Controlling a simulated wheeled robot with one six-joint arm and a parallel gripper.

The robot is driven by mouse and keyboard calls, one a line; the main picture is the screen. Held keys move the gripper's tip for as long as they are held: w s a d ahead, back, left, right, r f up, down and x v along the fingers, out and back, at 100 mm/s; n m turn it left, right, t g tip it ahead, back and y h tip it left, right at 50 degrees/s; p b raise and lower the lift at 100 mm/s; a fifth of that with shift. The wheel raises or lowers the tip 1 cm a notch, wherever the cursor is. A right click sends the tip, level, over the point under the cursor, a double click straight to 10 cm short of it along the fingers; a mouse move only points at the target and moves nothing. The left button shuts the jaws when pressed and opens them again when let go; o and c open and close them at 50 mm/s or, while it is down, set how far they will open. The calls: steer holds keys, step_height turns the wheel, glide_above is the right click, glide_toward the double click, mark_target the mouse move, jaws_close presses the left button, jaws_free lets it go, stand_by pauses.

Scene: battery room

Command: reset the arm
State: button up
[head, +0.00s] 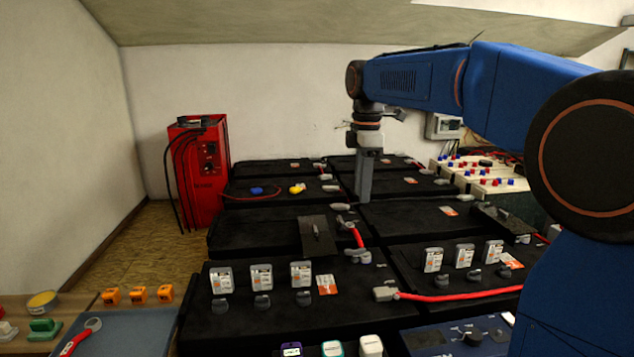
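My blue arm reaches in from the right of the head view, and its wrist hangs down over the far middle of the black battery blocks (270,233). My gripper (363,195) points downward at the end of the arm, near the gap between the left and right rows of blocks. Its grey fingers show edge-on, so I cannot tell whether they are apart or together. I see nothing clearly held in it. I cannot tell whether the fingertips touch a block.
A red charger (200,172) stands at the back left. A red cable (460,296) runs across the front right blocks. A black plate with a handle (318,236) lies mid-left. A blue mat (120,330) holds a red wrench (80,337). Pale batteries (490,178) stand back right.

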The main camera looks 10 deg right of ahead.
steer(key=s+d+f+m+t, duration=0.1)
steer(key=s+d+f+m, duration=0.15)
steer(key=s+m, duration=0.45)
steer(key=s+d+f+m+t, duration=0.15)
steer(key=s+f, duration=0.25)
steer(key=s, duration=0.8)
steer(key=s+d+f+m, duration=0.1)
steer(key=s+f+m, duration=0.2)
steer(key=s+f, duration=0.1)
steer(key=s+f+m+t, duration=0.1)
steer(key=s+f+m, duration=0.2)
steer(key=s+f, duration=0.1)
steer(key=s+d+f+m+t, duration=0.1)
steer(key=s+f+m, duration=0.2)
steer(key=s+f, duration=0.2)
steer(key=shift+s+d, duration=0.15)
steer(key=shift+d, duration=0.15)
steer(key=shift+r, duration=0.1)
